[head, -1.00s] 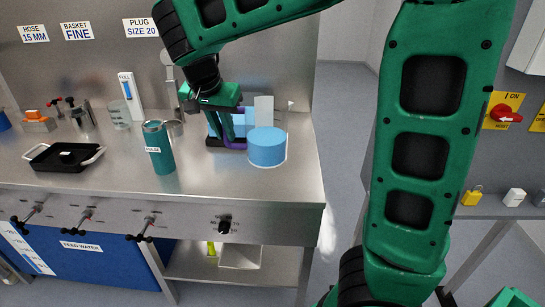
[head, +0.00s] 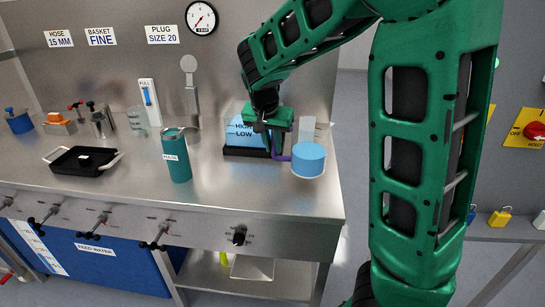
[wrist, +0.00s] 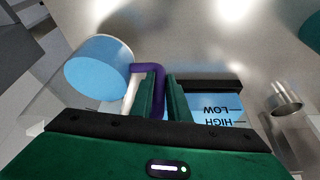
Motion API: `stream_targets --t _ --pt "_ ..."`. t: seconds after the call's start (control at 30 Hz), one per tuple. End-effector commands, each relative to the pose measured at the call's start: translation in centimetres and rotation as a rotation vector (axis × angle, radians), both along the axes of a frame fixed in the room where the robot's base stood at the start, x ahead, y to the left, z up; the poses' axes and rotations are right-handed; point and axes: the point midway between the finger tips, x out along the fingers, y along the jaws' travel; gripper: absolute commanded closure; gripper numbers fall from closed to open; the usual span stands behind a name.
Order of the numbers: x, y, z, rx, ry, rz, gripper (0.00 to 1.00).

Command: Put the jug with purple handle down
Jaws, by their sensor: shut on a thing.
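The jug with the purple handle (head: 308,160) is clear and holds blue liquid. It stands upright over the right end of the steel worktop (head: 215,190); I cannot tell whether its base touches the surface. My gripper (head: 274,150) is at the jug's left side, shut on the purple handle (wrist: 157,75). In the wrist view, the fingers (wrist: 163,98) are on either side of the handle, and the jug's blue body (wrist: 98,66) is at upper left. My gripper hides part of the handle in the head view.
A blue HIGH/LOW level box (head: 240,134) on a dark base is close left of my gripper. A teal flask (head: 176,156) and black tray (head: 83,160) stand further left. The worktop's right edge is near the jug. Bare worktop lies in front.

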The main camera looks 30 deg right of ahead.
Motion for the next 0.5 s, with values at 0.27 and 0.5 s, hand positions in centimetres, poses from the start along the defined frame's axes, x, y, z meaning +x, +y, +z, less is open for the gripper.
stream_targets --t 0.27,0.5 --pt "0.0 -0.1 -2.9 -0.003 0.003 0.000 1.00" --pt "0.0 0.0 -4.0 0.000 -0.001 -0.001 1.00"
